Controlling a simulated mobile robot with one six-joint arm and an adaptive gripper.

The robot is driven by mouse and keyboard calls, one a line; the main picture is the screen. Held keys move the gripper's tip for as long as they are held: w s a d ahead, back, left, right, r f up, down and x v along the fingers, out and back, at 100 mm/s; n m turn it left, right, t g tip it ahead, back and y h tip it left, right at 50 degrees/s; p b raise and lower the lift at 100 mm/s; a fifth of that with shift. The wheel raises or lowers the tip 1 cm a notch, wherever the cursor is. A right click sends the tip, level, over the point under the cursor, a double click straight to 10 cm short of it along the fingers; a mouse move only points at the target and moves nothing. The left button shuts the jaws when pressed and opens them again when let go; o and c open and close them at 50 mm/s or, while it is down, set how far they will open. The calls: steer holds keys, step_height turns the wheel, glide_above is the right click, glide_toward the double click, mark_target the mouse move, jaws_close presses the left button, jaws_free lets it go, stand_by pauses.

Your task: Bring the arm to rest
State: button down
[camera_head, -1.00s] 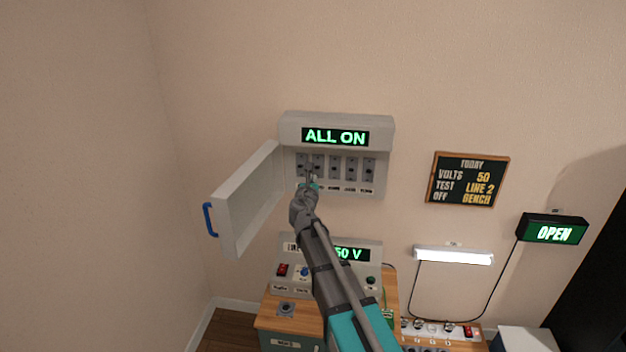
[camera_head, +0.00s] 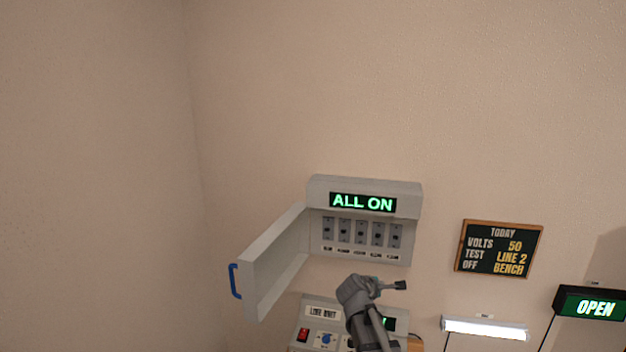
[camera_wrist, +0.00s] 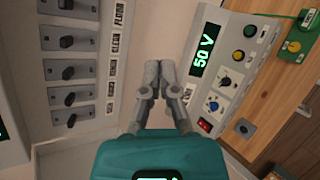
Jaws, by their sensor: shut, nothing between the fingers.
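My gripper (camera_head: 402,285) is shut and empty, in front of the wall just below the grey breaker box (camera_head: 416,205). In the wrist view its closed fingertips (camera_wrist: 160,70) point at the bare wall between the breaker box (camera_wrist: 28,108) and the line unit (camera_wrist: 190,90). No finger touches a switch there. My arm comes up from the bottom of the head view and hides part of the line unit (camera_head: 322,313).
The box's door (camera_head: 272,262) with its blue handle (camera_head: 235,281) hangs open to the left. The box display (camera_head: 363,202) reads ALL ON. A chalkboard (camera_head: 499,248), a lit lamp (camera_head: 485,328) and an OPEN sign (camera_head: 597,304) are to the right. The wall above is clear.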

steer(key=s+a+f+m+g+y, duration=0.1)
steer(key=s+f+m+g+y, duration=0.1)
steer(key=s+m, duration=0.3)
steer(key=s+a+f+m+g+y+p, duration=0.1)
steer(key=s+f+m+g+y, duration=0.1)
steer(key=s+m, duration=0.4)
steer(key=s+f+m+g+y+p, duration=0.1)
steer(key=s+f+m+g+y, duration=0.2)
steer(key=s, duration=0.9)
steer(key=m+g, duration=0.2)
steer(key=shift+s+a+g+y, duration=0.3)
steer(key=shift+s+a, duration=0.05)
steer(key=shift+a, duration=0.05)
stand_by(4.4)
